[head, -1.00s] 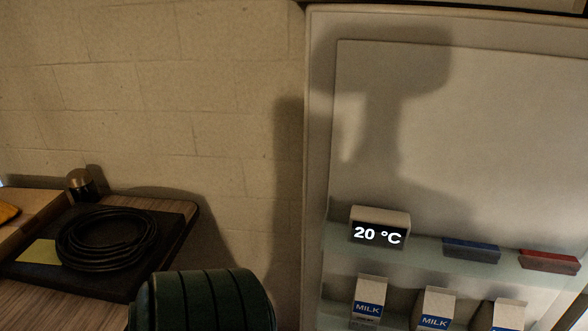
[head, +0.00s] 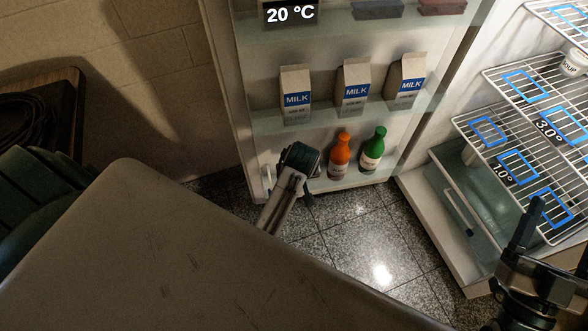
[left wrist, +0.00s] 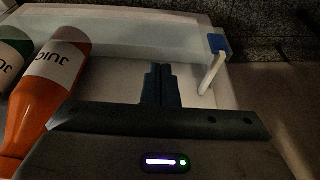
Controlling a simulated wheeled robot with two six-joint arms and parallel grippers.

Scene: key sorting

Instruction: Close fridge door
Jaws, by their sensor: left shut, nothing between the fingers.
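The fridge door (head: 225,60) stands open in the head view, its inner side with glass shelves facing me. The open fridge body (head: 430,235) is to its right. My left gripper (head: 302,160) is at the door's lowest shelf, left of an orange juice bottle (head: 339,158) and a green bottle (head: 373,152). In the left wrist view its fingers (left wrist: 160,72) are together and empty, pointing at the shelf's pale front wall (left wrist: 130,55). I cannot tell whether they touch it. My right gripper (head: 555,240) is at the lower right, fingers apart, before the fridge shelves.
Milk cartons (head: 353,87) stand on the middle door shelf, with a 20 °C display (head: 291,13) above. Wire racks (head: 535,110) with blue frames fill the fridge. A table with a coiled cable (head: 20,125) is at the left. Speckled floor (head: 350,235) lies open below the door.

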